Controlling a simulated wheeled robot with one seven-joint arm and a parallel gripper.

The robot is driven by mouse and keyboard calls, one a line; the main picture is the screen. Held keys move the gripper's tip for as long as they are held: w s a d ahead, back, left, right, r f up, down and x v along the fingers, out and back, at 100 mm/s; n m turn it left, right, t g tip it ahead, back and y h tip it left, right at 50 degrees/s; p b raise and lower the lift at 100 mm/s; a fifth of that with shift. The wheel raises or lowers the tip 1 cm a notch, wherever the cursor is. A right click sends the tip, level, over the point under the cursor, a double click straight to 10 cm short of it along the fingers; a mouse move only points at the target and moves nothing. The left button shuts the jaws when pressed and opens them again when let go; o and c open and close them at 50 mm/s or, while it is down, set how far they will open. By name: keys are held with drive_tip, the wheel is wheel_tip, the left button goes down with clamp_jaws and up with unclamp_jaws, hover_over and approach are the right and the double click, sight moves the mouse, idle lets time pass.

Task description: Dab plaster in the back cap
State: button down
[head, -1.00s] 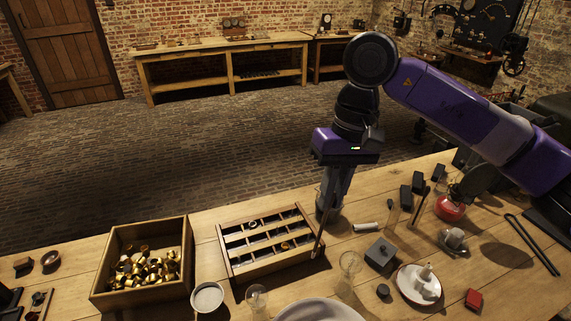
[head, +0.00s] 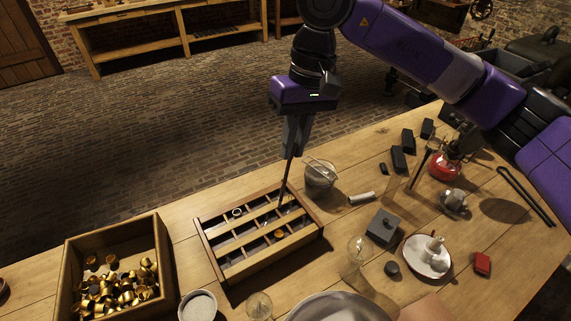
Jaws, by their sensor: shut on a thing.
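My gripper (head: 293,148) is above the back right part of the wooden compartment rack (head: 268,268), shut on a thin dark rod-like tool (head: 286,180). The tool slants down, its lower end at a back right compartment; I cannot tell whether it touches anything. A pale ring-shaped cap (head: 237,213) sits at the rack's back left, and a brass cap (head: 280,234) nearer the front. Small pale things near the tool tip are too small to make out. A bowl of whitish paste, perhaps plaster (head: 198,306), stands in front of the rack.
A wooden box (head: 167,262) of brass caps stands left of the rack. Glass jars (head: 358,249), a grey block (head: 383,226), a white dish (head: 412,262) and a red burner (head: 443,168) are to the right.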

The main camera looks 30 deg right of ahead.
wheel_tip(320, 180, down, 6)
drive_tip(key=b, duration=0.5)
drive_tip(key=shift+w, duration=0.35)
drive_tip(key=shift+f, duration=0.2)
drive_tip(key=shift+f+b, duration=0.8)
drive_tip(key=shift+f, duration=1.6)
drive_tip(key=shift+f+b, duration=0.15)
drive_tip(key=shift+b, duration=1)
drive_tip(key=shift+f+b, duration=1.45)
drive_tip(key=shift+b, duration=0.25)
idle(1.0)
